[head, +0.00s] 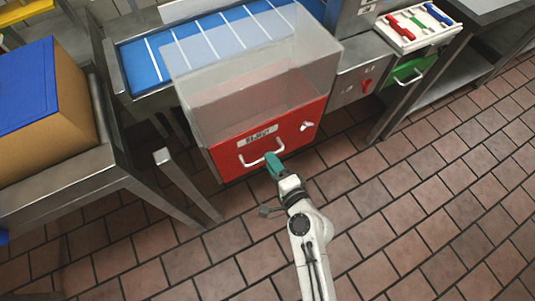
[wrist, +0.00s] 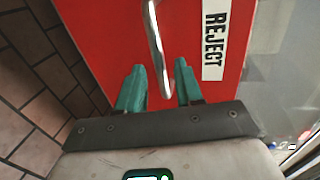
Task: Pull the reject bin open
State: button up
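The reject bin (head: 290,134) has a red front with a white label and a clear, see-through box above it. It appears closed against the machine. Its silver bar handle (head: 243,161) is on the lower part of the front. The REJECT label (wrist: 214,42) is right of the handle.
A blue conveyor (head: 150,62) runs behind the bin. A steel table (head: 75,175) with a cardboard box (head: 75,95) stands at the left. A green drawer (head: 410,68) with a tray above it is at the upper right. The tiled floor (head: 400,230) in front is clear.

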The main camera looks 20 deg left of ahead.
jog(key=shift+x, duration=1.8)
jog(key=shift+d, duration=0.1)
jog(key=shift+c, duration=0.4)
grip_shut()
